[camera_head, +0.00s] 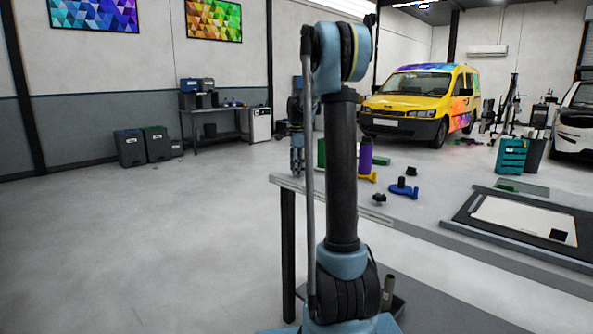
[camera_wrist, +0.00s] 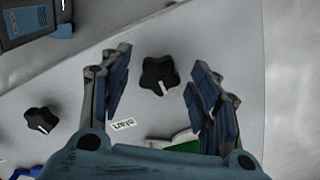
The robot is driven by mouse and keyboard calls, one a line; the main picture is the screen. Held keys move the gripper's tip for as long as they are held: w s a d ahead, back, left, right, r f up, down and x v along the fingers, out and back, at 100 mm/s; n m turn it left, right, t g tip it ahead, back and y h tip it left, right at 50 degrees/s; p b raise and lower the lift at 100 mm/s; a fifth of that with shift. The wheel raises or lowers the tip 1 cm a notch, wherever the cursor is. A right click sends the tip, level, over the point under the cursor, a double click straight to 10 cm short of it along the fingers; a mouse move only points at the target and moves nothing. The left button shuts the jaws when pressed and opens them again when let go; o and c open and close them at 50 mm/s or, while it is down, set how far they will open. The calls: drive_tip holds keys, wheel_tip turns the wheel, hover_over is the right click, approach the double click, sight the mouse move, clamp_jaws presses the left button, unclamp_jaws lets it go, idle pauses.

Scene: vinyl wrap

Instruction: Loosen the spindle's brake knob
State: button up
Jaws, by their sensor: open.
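In the wrist view a black, lobed knob (camera_wrist: 160,75) with a white mark lies between my gripper's (camera_wrist: 160,92) two spread fingers, with a gap on each side. A second black knob (camera_wrist: 41,120) with a white mark sits to the left. I cannot tell from the frames which is the spindle's brake knob. In the head view my gripper (camera_head: 297,163) points down at the table's far left corner. Dark knobs show there, one near the front (camera_head: 379,199) and one farther back (camera_head: 411,171); the knob by my gripper is not discernible.
A small label (camera_wrist: 123,124) lies near the left finger. The table (camera_head: 420,212) also bears a purple roll (camera_head: 365,155), a blue part (camera_head: 404,188) and a dark mat (camera_head: 470,212). Grey floor (camera_head: 150,230) is open on the left. My arm hides part of the table.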

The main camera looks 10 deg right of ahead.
drive_tip(key=c, duration=1.1)
drive_tip(key=shift+o, duration=0.2)
